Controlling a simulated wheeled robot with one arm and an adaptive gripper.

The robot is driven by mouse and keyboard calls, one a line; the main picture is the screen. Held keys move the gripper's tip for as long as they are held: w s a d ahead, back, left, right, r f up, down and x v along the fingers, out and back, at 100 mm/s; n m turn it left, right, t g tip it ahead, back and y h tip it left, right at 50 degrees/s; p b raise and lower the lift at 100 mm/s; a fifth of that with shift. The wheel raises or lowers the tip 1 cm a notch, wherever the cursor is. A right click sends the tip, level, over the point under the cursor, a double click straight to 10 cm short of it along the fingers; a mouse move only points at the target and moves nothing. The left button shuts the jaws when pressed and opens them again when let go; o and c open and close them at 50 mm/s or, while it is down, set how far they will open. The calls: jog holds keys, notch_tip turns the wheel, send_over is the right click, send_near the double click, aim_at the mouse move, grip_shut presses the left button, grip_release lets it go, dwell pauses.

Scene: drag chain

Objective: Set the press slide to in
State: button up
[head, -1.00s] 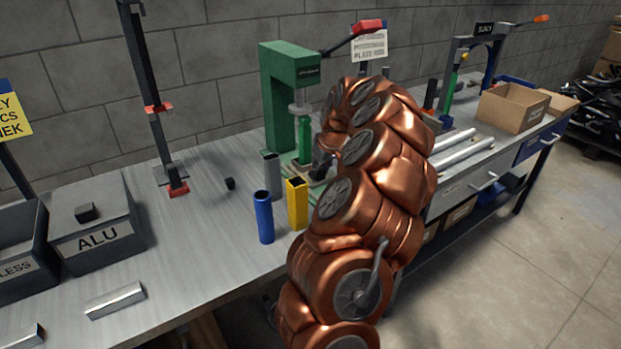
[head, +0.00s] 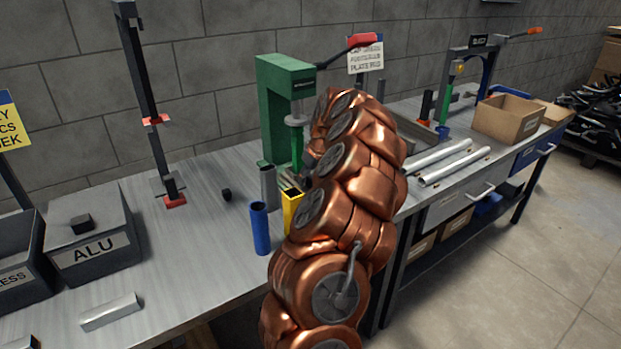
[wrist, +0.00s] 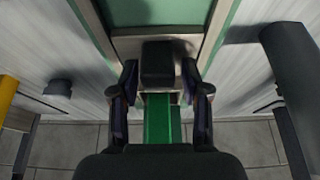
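The green press (head: 275,105) stands on the bench in the head view, with a red-tipped lever at its top. My arm hides most of its base in that view, and my gripper is hidden there. In the wrist view, a dark block-shaped knob (wrist: 158,62) sits on a pale metal plate (wrist: 125,45) between green sides; it looks like the handle of the press slide. My gripper (wrist: 159,90) has one finger on each side of the knob, with narrow gaps visible. A green strip (wrist: 162,120) shows below it. I cannot tell the slide's exact position.
A blue tube (head: 260,228), a yellow square tube (head: 291,212) and a grey tube (head: 268,188) stand close to the press. Metal rods (head: 440,155) lie at right.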

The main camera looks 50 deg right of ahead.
jog(key=shift+o, duration=0.4)
jog(key=shift+s, duration=0.15)
jog(key=v, duration=1.2)
jog(key=shift+d, duration=0.1)
